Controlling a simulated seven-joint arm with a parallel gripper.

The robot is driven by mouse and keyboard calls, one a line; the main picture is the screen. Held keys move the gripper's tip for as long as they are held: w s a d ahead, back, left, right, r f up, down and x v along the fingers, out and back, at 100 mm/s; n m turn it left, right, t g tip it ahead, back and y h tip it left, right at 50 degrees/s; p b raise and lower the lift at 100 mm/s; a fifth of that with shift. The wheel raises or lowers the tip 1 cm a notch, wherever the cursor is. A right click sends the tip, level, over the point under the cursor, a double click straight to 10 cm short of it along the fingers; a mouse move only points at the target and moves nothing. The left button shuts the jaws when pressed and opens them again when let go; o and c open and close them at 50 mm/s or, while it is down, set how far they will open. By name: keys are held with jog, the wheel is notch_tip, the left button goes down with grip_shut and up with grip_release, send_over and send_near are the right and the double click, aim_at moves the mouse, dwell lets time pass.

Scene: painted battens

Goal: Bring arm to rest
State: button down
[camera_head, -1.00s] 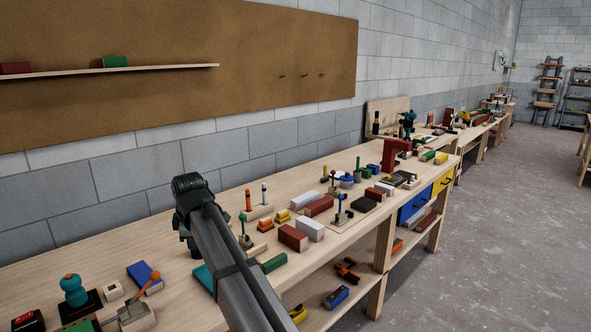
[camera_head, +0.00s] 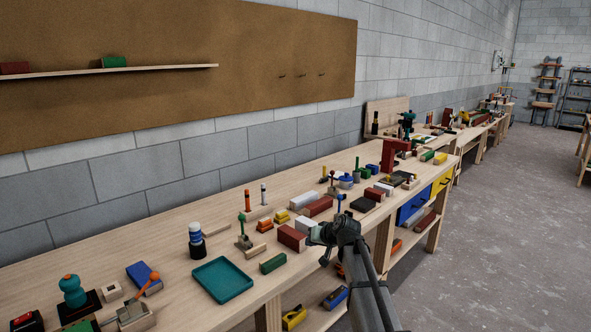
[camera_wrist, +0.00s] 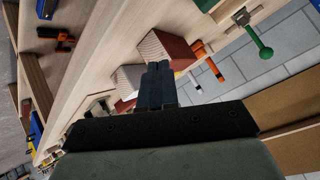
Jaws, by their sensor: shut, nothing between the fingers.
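My gripper (camera_wrist: 158,72) shows in the wrist view with its dark fingers together and nothing between them. In the head view my gripper (camera_head: 325,242) hangs at the front edge of the workbench (camera_head: 110,253), beside a dark red block (camera_head: 292,238) and a white block. The wrist view also shows the red block (camera_wrist: 170,48) close to the fingers; I cannot tell the exact gap. My arm reaches in from the bottom right of the head view and hides part of the bench front and lower shelf.
The lower shelf holds a yellow tool (camera_head: 294,317). The floor (camera_head: 480,250) at right is clear.

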jog(key=d+f+m, duration=0.2)
jog(key=d+f, duration=0.2)
jog(key=s+d+f+g+h, duration=0.1)
jog(key=s+f+g, duration=0.1)
jog(key=s+f, duration=0.75)
jog(key=s+d+f+g+h, duration=0.15)
jog(key=s+f, duration=0.45)
jog(key=f, duration=0.6)
jog(key=s+f+g, duration=0.3)
jog(key=s+f, duration=0.5)
jog(key=f, duration=0.2)
jog(key=s+d+f+g+h, duration=0.1)
jog(key=s+f, duration=0.4)
jog(key=s, duration=0.8)
jog(key=s+d+f+g+h, duration=0.1)
jog(key=s+f+g, duration=0.3)
jog(key=s, duration=0.9)
jog(key=s+d+f+n+g+h, duration=0.1)
jog(key=s+d+f+g, duration=0.2)
jog(key=s, duration=1)
notch_tip(320, 180, down, 4)
jog(key=shift+s+r, duration=0.1)
jog(key=shift+s, duration=0.3)
